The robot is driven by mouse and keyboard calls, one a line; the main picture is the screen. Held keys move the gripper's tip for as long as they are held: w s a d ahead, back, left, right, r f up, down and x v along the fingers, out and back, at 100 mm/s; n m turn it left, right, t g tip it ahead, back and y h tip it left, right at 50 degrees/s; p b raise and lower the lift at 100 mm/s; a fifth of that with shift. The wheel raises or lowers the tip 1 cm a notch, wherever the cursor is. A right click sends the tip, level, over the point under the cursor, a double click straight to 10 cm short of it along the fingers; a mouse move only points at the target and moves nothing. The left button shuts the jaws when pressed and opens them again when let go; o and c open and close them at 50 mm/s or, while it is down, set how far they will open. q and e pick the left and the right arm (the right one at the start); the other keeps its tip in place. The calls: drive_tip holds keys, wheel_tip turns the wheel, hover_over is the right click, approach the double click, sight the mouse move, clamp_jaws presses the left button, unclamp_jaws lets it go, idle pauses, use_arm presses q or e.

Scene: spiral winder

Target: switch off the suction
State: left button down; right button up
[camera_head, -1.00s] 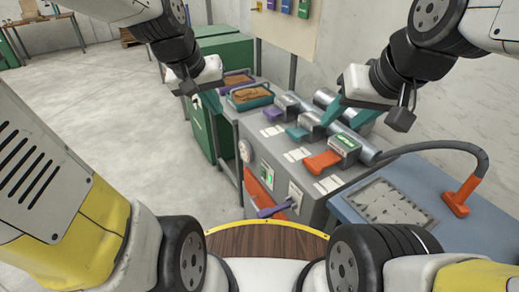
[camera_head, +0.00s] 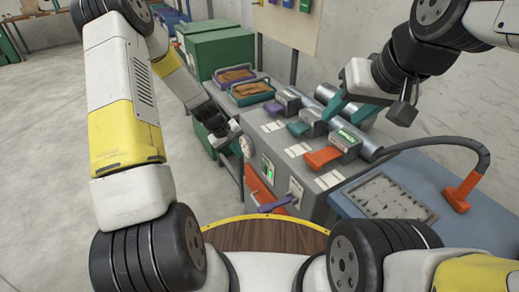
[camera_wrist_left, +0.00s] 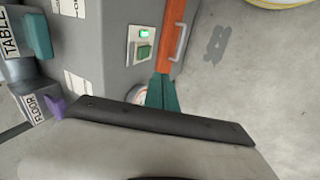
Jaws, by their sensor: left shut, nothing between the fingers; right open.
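A switch plate with a lit green lamp and a green rocker or button (camera_head: 268,170) is on the front of the grey machine. It also shows in the left wrist view (camera_wrist_left: 143,46). My left gripper (camera_head: 236,130) is beside the machine's front, near the round gauge (camera_head: 246,147). Its teal fingers (camera_wrist_left: 162,92) are shut and empty, just below the switch plate in the left wrist view and apart from it in the picture. The gauge is mostly hidden there. My right gripper (camera_head: 350,110) is open and empty above the machine's top, near the pipes.
Purple, teal and orange slide handles (camera_head: 322,157) sit on the machine top. Trays (camera_head: 250,93) stand behind. A hose with an orange nozzle (camera_head: 461,192) lies right. The left floor is clear.

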sight(264, 168)
use_arm(q)
drive_tip(key=shift+d+f+n, duration=0.1)
drive_tip(key=shift+f+n, duration=0.2)
drive_tip(key=shift+f, duration=1.25)
drive_tip(key=w+d+f, duration=0.4)
drive_tip(key=d+f, duration=0.3)
drive_tip(key=f, duration=0.1)
drive_tip(key=shift+w+f, duration=0.25)
